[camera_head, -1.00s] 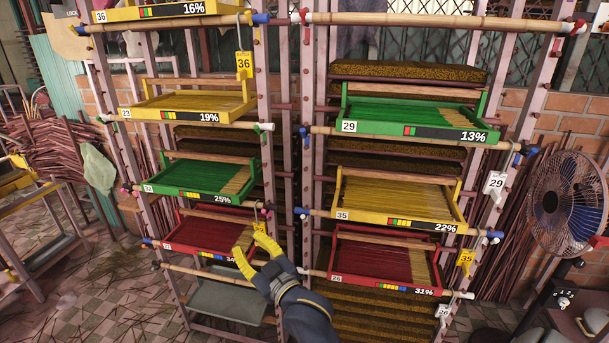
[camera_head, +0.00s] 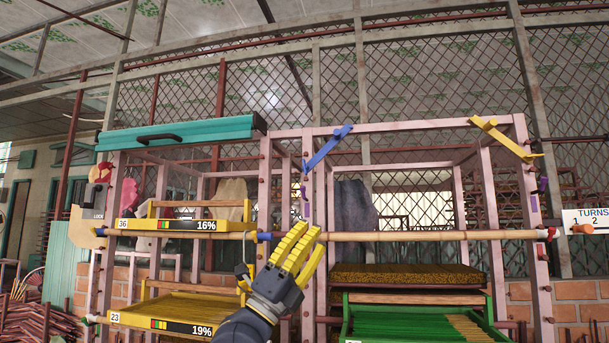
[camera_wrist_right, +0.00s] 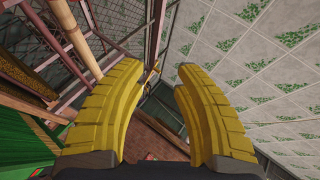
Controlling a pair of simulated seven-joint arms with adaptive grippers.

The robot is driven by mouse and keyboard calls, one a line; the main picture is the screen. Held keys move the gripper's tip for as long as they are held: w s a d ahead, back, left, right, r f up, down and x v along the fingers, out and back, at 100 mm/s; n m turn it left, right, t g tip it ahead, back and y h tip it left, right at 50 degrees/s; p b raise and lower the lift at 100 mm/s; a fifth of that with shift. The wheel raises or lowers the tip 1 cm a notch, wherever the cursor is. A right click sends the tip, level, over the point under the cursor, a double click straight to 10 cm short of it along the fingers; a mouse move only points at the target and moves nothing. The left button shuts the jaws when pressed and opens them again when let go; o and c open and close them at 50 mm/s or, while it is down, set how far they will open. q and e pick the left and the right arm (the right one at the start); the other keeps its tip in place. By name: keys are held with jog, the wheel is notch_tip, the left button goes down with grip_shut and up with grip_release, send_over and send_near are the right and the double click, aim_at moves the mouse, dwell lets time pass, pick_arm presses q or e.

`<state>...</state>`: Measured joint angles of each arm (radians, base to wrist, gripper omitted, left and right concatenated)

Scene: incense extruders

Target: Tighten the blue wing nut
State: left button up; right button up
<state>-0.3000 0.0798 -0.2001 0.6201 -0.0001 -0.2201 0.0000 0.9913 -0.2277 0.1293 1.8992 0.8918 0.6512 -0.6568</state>
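A blue, long-winged piece that looks like the blue wing nut (camera_head: 326,149) sits slanted at the top of the middle rack post in the head view. My right gripper (camera_head: 303,243) is in front of the rack, lower and a little left of it in the picture, clear of it. Its yellow fingers point up and slightly right. In the right wrist view the two fingers (camera_wrist_right: 153,85) stand apart with nothing between them. The blue piece cannot be made out in that view. My left gripper is not in view.
A similar yellow piece (camera_head: 504,138) sits at the rack's top right. A bamboo pole (camera_head: 420,236) crosses the rack just behind my right gripper. Trays stand below, a yellow one (camera_head: 188,225) left and a green one (camera_head: 410,325) right. A TURNS sign (camera_head: 588,220) is at the right edge.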

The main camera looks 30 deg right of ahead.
jog(key=s+d+r+m+y, duration=0.1)
jog(key=d+r+m+y, duration=0.3)
jog(key=r, duration=0.2)
jog(key=n+t+y, duration=0.2)
jog(key=t+y, duration=0.9)
send_near(304, 165)
jog(key=x, duration=1)
jog(key=shift+w+d, duration=0.3)
jog(key=shift+c, duration=0.4)
grip_shut()
